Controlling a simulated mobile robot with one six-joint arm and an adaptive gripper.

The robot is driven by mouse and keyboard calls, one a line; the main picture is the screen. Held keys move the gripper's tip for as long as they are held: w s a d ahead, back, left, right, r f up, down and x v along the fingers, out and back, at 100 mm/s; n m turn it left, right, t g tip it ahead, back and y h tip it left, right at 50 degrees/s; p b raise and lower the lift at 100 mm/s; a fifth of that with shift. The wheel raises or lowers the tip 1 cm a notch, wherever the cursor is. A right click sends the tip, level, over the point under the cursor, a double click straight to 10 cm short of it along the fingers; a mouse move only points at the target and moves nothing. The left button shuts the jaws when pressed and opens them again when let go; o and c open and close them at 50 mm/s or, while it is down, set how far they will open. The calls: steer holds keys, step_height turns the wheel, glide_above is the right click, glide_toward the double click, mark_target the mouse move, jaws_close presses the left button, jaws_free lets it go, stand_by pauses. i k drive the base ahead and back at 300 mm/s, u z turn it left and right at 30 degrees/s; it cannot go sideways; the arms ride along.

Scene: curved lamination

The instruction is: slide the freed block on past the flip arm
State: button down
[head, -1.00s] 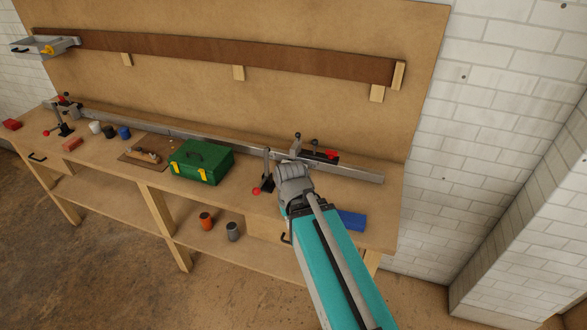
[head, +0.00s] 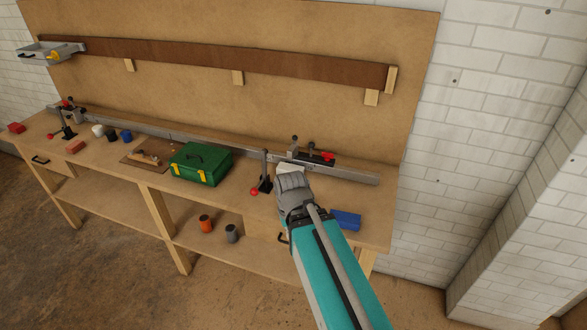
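A long metal rail (head: 355,176) runs along the bench top. A dark block with a red knob (head: 312,156) sits on it toward its right end. A black upright lever with a red-tipped handle (head: 265,182) stands on the bench in front of the rail, left of the block; I cannot tell whether this or a part on the block is the flip arm. My gripper (head: 290,169) is at the rail's front side, just below and left of the block. My wrist hides most of its fingers, so its opening and any contact do not show.
A green toolbox (head: 201,163) stands left of the lever. A blue box (head: 346,219) lies right of my wrist. A similar lever (head: 64,131) and clamp (head: 70,112) are at the far left. A long brown strip (head: 215,63) hangs on the back board.

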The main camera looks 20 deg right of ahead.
mark_target(282, 167)
steer(key=k, duration=1.2)
steer(key=z, duration=0.55)
steer(key=i, duration=1.6)
steer(key=u, duration=0.55)
